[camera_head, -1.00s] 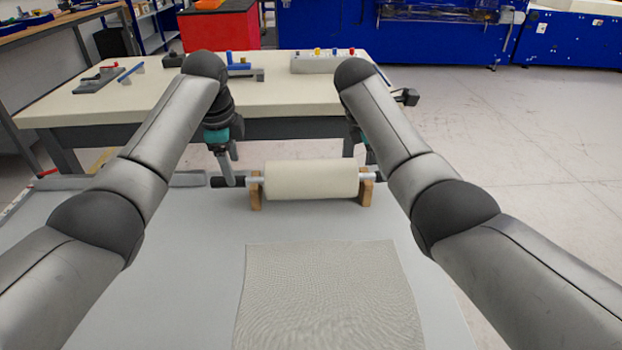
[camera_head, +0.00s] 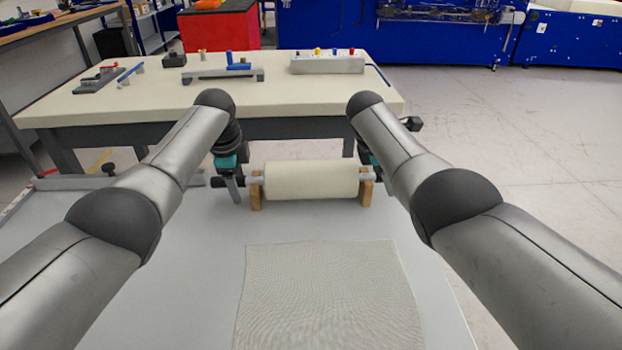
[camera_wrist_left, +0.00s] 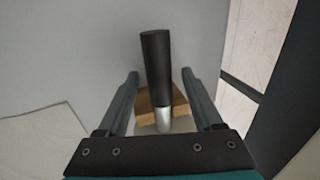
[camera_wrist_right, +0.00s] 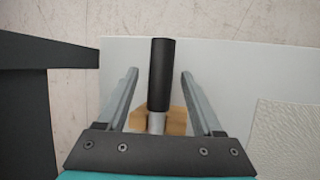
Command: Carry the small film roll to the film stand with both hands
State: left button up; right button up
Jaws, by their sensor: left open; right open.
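The small film roll (camera_head: 311,180) is a cream cylinder lying level on a wooden stand (camera_head: 256,195) at the far side of the grey table. A metal shaft with black end grips sticks out at both ends. My left gripper (camera_head: 236,192) is at the roll's left end; in the left wrist view its open fingers (camera_wrist_left: 160,80) stand either side of the black grip (camera_wrist_left: 156,58). My right gripper (camera_wrist_right: 160,80) is open, its fingers either side of the other black grip (camera_wrist_right: 162,75). In the head view my right forearm mostly hides it.
A textured light sheet (camera_head: 325,295) lies on the grey table (camera_head: 180,270) in front of the roll. Behind stands a cream-topped bench (camera_head: 290,95) with a grey bracket (camera_head: 222,75), a switch box (camera_head: 327,64) and a dark clamp-like device (camera_head: 98,80).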

pick_arm(q)
grip_shut()
pick_arm(e)
grip_shut()
dwell(0.9)
pick_arm(q)
jog(key=shift+r, duration=0.15)
pick_arm(e)
jog(key=shift+w+r, duration=0.1)
jog(key=shift+r, duration=0.1)
